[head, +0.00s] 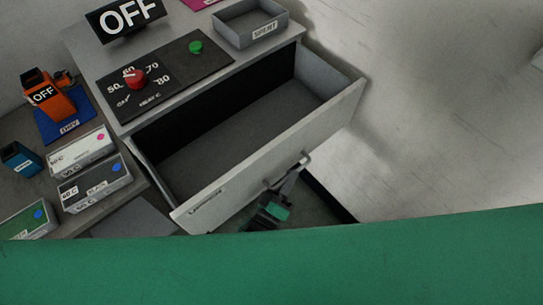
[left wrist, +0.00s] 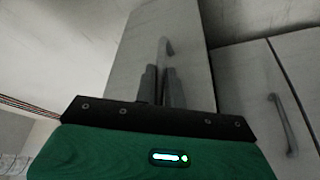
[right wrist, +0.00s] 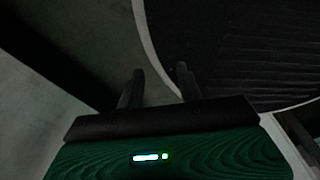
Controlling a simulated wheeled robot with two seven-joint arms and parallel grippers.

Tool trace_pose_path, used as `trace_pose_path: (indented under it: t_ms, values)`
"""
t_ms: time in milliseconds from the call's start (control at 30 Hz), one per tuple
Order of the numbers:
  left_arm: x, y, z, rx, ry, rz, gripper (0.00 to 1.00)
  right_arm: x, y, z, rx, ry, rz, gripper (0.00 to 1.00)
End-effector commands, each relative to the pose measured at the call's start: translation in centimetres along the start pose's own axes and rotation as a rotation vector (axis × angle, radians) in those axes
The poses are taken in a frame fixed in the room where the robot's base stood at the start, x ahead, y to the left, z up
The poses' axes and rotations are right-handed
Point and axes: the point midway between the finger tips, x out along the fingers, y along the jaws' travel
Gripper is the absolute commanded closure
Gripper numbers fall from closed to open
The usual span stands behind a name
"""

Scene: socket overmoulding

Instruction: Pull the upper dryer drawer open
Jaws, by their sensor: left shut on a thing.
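The upper dryer drawer (head: 250,172) stands well out of the dryer cabinet, and its grey inside is empty. Its bar handle (head: 303,159) is on the front panel. My left gripper (head: 297,171) is shut on the handle, coming from below and in front. In the left wrist view the handle (left wrist: 165,48) runs between the two fingers (left wrist: 162,82). My right gripper (right wrist: 158,75) is away from the drawer, its fingers apart with nothing between them; it does not show in the head view.
The dryer top holds a control panel with a red knob (head: 136,79) and green button (head: 196,47), an OFF sign (head: 125,16) and a grey tray (head: 250,22). Labelled boxes (head: 95,183) stand at the left. Another closed panel with a handle (left wrist: 284,122) shows in the left wrist view.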

Motion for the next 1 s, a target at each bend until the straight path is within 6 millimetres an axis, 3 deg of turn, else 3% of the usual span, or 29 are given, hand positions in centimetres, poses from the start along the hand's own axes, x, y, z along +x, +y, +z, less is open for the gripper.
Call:
trace_pose_path:
  t_ms: [100,300,733,767,867,1000]
  values:
    - [-0.8,1.1,1.8,-0.001,-0.002,-0.003,1.0,-0.1,0.6,0.2,-0.003,-0.003,0.006,0.64]
    - [-1.4,2.2,3.2,0.0,-0.001,-0.001,1.0,-0.1,1.7,0.6,-0.003,-0.008,0.018,0.64]
    - [-1.6,2.4,3.5,0.002,-0.001,-0.001,1.0,-0.2,2.0,0.8,-0.002,-0.011,0.021,0.64]
    - [-1.6,2.4,3.5,0.002,-0.001,-0.001,0.87,-0.2,1.9,0.8,-0.002,-0.011,0.021,0.64]
    - [-1.5,2.4,3.5,0.002,-0.001,-0.001,0.68,-0.2,1.7,0.8,-0.001,-0.01,0.018,0.64]
    - [-1.5,2.4,3.5,0.002,-0.001,-0.001,0.68,-0.1,1.2,0.7,0.0,-0.009,0.013,0.64]
